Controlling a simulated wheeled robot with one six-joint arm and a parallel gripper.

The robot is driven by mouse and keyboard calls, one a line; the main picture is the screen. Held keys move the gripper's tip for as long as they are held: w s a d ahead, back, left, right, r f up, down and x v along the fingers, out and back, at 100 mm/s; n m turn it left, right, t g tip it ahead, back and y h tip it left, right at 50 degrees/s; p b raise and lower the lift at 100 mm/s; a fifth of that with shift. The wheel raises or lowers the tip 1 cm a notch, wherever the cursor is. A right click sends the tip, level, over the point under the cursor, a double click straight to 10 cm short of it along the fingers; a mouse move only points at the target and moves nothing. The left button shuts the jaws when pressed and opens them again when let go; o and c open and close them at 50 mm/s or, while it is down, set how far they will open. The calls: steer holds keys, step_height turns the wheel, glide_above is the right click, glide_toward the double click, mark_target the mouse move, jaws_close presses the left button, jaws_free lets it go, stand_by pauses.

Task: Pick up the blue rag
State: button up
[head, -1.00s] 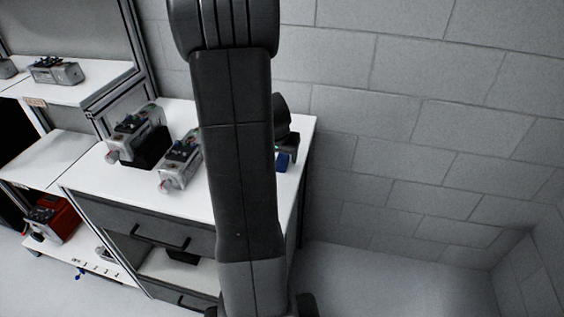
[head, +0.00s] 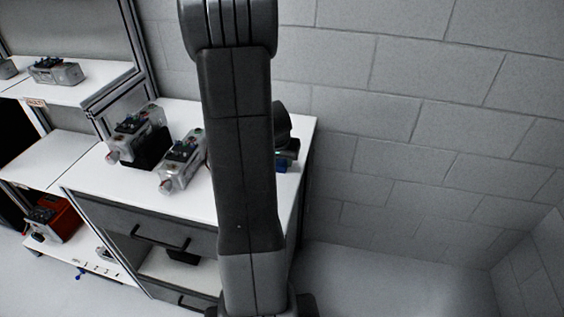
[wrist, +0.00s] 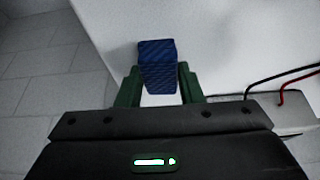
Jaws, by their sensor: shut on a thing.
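The blue rag (wrist: 158,66) shows in the wrist view as a folded blue block between the two green fingers of my gripper (wrist: 160,80). My gripper is shut on it, with a finger against each side. The white worktop lies behind and below the rag; I cannot tell whether the rag still touches it. In the head view only a small blue patch of the rag (head: 283,163) shows, beside my arm at the right end of the worktop. My arm hides most of the gripper there.
Two grey motor units, one (head: 137,137) behind the other (head: 181,167), stand on the white worktop (head: 125,183) left of my arm. Red and black cables (wrist: 284,85) run from a grey unit in the wrist view. A block wall (head: 420,130) stands behind and right. Shelves (head: 70,95) stand at left.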

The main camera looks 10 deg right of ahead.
step_height(320, 180, up, 10)
steer(key=o, duration=0.4)
steer(key=shift+r, duration=0.1)
steer(key=c, duration=0.3)
